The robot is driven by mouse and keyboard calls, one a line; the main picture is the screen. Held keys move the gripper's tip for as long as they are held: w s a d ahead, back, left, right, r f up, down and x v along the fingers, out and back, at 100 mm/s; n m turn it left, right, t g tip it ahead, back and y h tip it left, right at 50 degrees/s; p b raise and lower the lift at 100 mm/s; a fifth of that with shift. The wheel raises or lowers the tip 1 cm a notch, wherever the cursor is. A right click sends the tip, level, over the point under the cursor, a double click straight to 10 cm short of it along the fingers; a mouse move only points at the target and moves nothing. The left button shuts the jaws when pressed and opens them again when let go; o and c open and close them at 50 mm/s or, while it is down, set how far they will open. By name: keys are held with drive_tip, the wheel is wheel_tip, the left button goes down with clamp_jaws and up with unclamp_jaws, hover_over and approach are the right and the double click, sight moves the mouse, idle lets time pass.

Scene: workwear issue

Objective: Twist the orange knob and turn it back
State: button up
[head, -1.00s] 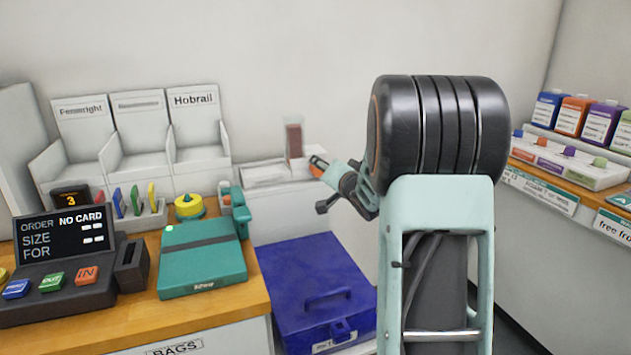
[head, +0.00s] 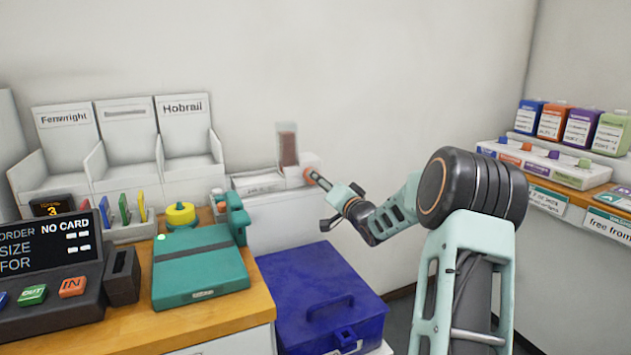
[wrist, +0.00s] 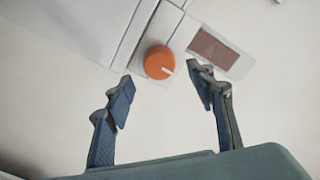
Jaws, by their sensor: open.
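The orange knob (wrist: 159,62) is round with a white pointer mark that points right in the wrist view. It sits on the face of a white dispenser unit (head: 294,176) that has a brown-filled clear window (head: 288,146). In the wrist view the window (wrist: 213,48) is right of the knob. My gripper (wrist: 163,84) is open, one finger on each side of the knob's line, with the knob a little beyond the fingertips and apparently untouched. In the head view my gripper (head: 321,182) is at the unit's front and partly covers the knob.

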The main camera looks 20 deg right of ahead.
drive_tip(key=shift+w+a+b, duration=0.1)
drive_tip(key=shift+w+b, duration=0.2)
drive_tip(key=shift+w, duration=2.15)
drive_tip(key=c, duration=1.2)
drive_tip(key=shift+o, duration=0.2)
drive_tip(key=shift+n, duration=0.4)
drive_tip(key=shift+a+n+b, duration=0.2)
drive_tip(key=shift+n+b, duration=3.95)
drive_tip(key=shift+n, duration=4.45)
